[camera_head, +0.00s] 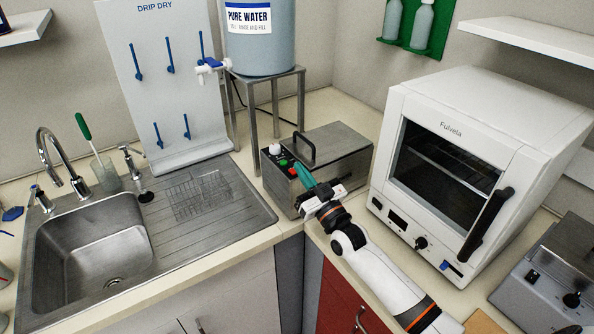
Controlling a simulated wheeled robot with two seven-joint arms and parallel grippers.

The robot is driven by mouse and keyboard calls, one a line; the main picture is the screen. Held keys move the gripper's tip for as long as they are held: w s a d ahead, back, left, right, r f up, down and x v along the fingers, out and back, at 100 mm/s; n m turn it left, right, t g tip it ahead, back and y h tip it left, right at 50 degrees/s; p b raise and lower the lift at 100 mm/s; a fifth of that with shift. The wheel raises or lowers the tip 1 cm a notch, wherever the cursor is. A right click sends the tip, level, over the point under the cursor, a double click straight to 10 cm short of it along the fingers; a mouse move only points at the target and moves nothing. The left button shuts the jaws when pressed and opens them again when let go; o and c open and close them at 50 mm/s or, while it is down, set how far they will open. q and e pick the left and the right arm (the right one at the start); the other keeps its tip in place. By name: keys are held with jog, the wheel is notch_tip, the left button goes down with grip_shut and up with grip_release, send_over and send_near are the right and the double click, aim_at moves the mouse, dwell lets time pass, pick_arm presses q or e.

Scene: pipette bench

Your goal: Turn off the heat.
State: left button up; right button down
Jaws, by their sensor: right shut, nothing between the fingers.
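A steel box-shaped bath (335,145) with a dark lid handle stands on the bench at the centre. Its front panel carries a white knob (275,149), a green button (283,162) and a red control (292,171). My right gripper (300,170) reaches in from the lower right, shut and empty. Its teal fingertips are at the panel, close beside the red control. I cannot tell whether they touch it. The gripper hides the right part of the panel. My left gripper is not in view.
A white Fulvela oven (480,100) stands to the right, close to my right arm. A stool (265,80) with a water tank (260,50) is behind the bath. A sink (100,255) and wire rack (199,195) are to the left.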

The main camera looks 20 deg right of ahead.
jog(key=b+v, duration=0.1)
jog(key=v, duration=0.6)
jog(key=shift+d+b, duration=0.25)
jog(key=shift+b, duration=0.05)
jog(key=shift+w, duration=0.2)
